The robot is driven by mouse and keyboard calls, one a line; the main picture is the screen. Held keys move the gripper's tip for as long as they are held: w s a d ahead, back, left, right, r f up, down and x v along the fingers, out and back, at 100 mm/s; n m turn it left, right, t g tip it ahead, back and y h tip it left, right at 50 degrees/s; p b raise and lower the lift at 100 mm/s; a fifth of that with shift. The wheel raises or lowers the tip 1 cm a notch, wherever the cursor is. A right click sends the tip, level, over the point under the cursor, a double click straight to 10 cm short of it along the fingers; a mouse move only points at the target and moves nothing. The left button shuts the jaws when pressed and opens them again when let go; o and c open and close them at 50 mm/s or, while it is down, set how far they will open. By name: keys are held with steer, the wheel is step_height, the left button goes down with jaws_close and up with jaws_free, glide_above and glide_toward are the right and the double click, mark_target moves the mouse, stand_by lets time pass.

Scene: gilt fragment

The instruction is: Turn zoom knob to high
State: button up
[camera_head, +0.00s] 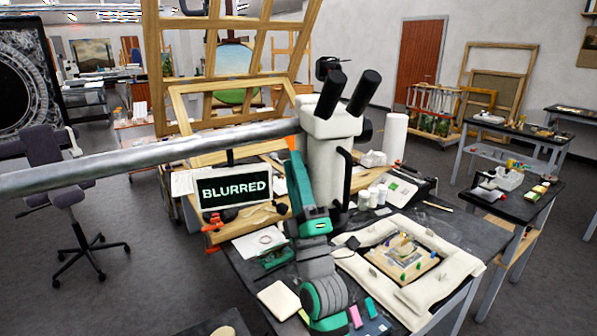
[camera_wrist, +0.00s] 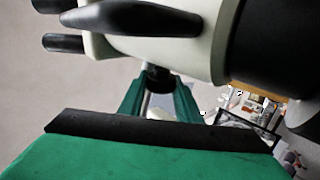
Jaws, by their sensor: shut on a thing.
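The white microscope (camera_head: 332,160) with black eyepieces (camera_head: 350,92) hangs over the table on a long grey boom (camera_head: 150,158). In the wrist view its white body (camera_wrist: 225,40) fills the top. A small dark knob (camera_wrist: 158,77) sticks out below that body, between the green fingers of my gripper (camera_wrist: 160,98). My gripper is shut on this knob. In the head view my green and grey arm stands in front of the microscope; the fingertips and knob are hard to make out there. Any knob markings are not visible. A monitor (camera_head: 235,188) reads "BLURRED".
A gilt fragment (camera_head: 400,262) lies within white padding (camera_head: 440,285) on the dark table (camera_head: 425,215). Small jars (camera_head: 373,196) stand behind it. Pink and teal blocks (camera_head: 355,316) lie near the front. A wooden easel (camera_head: 160,70) rises behind.

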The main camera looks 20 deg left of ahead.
steer(key=shift+a, duration=0.1)
steer(key=o, duration=1.1)
steer(key=shift+c, duration=0.2)
steer(key=v, duration=1)
steer(key=shift+s+d+f, duration=0.2)
steer(key=shift+d+f, duration=0.1)
steer(key=shift+s+a, duration=0.1)
